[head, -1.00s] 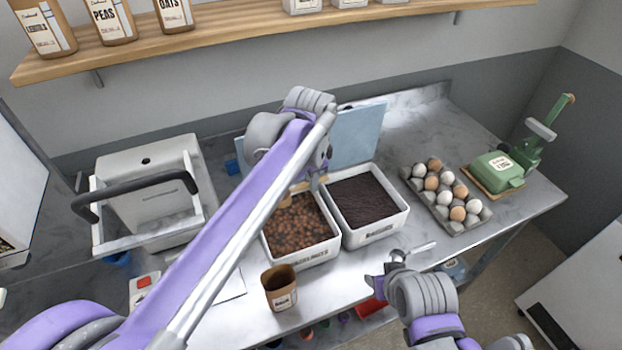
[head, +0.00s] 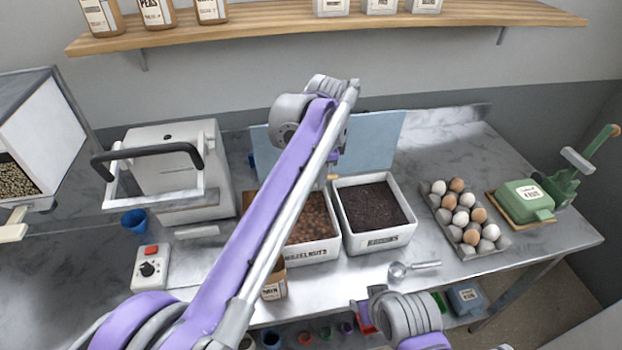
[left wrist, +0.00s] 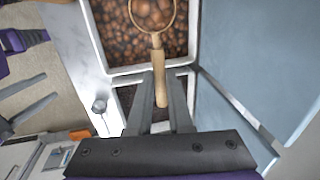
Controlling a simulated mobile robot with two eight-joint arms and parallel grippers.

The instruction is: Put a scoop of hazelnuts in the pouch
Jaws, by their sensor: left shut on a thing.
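My left gripper (left wrist: 160,105) is shut on the wooden handle of a scoop (left wrist: 160,80). The scoop's round bowl is over the hazelnuts (left wrist: 110,35) in their white bin; several nuts show inside its rim. In the head view the left gripper (head: 335,168) is by the back right corner of the hazelnut bin (head: 312,253), mostly hidden by my arm. The brown labelled pouch (head: 274,288) stands on the counter in front of that bin, partly covered by my arm. My right gripper (head: 362,308) is near the counter's front edge; its fingers look apart and empty in the left wrist view (left wrist: 35,98).
A white bin of dark contents (head: 380,241) stands right of the hazelnuts. A metal scoop (head: 398,271) lies in front of it. A blue panel (head: 385,135) stands behind the bins. A sealer-like machine (head: 170,165) stands left.

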